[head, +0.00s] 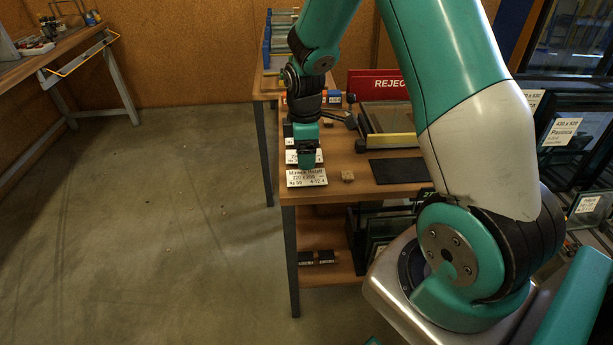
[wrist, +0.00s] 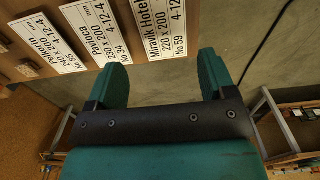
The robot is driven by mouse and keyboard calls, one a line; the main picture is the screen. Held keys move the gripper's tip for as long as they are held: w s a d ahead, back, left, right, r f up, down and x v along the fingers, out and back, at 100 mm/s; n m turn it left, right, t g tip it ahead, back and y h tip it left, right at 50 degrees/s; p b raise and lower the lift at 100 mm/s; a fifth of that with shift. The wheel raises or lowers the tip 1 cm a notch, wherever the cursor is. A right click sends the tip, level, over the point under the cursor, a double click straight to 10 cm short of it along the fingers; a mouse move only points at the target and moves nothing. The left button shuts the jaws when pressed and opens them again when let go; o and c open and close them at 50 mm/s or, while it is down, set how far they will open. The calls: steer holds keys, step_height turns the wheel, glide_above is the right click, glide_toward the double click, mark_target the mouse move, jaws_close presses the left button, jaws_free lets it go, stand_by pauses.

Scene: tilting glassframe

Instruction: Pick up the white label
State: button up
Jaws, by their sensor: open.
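In the wrist view this label (wrist: 165,22) is at the top, beyond and roughly between my fingertips.
On the wooden table (head: 300,196), a small wooden block (head: 347,176) sits right of the label, with a dark mat (head: 398,171) farther right. A red sign (head: 372,84) stands behind. Glass panes rack up at the right. Open floor (head: 170,200) lies left.

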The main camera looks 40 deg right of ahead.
mark_target(306, 177)
steer(key=shift+s+f+p, duration=0.15)
steer(key=shift+f+p, duration=0.05)
steer(key=shift+f, duration=1.35)
steer(key=shift+s+f+p, duration=0.1)
steer(key=shift+f+p, duration=0.1)
steer(key=shift+f, duration=1.35)
steer(key=c, duration=0.7)
